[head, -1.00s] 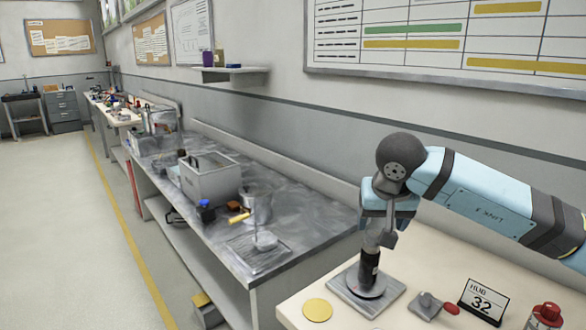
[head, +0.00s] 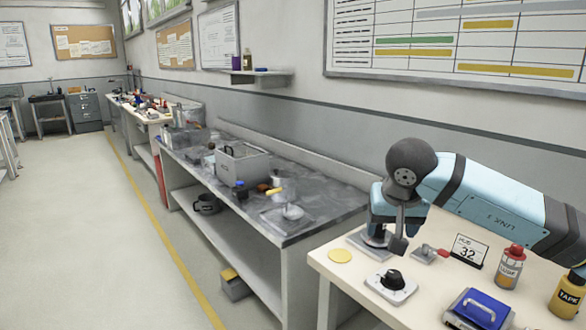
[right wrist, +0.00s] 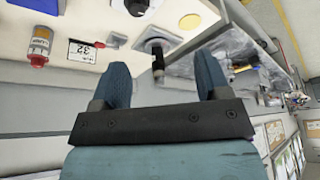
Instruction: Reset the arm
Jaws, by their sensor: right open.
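My right gripper (head: 390,215) is over the back of the near bench in the head view, its arm coming in from the right. In the right wrist view its two blue fingers (right wrist: 163,68) are wide apart with nothing gripped. A dark upright post (right wrist: 157,62) on a grey square plate (right wrist: 150,38) shows between and beyond the fingers. I cannot tell its exact distance from them. In the head view the gripper hides most of the post; the plate (head: 362,247) shows partly. My left gripper is not in view.
A grey bench (head: 325,197) with a bin stands behind. The floor at left is clear.

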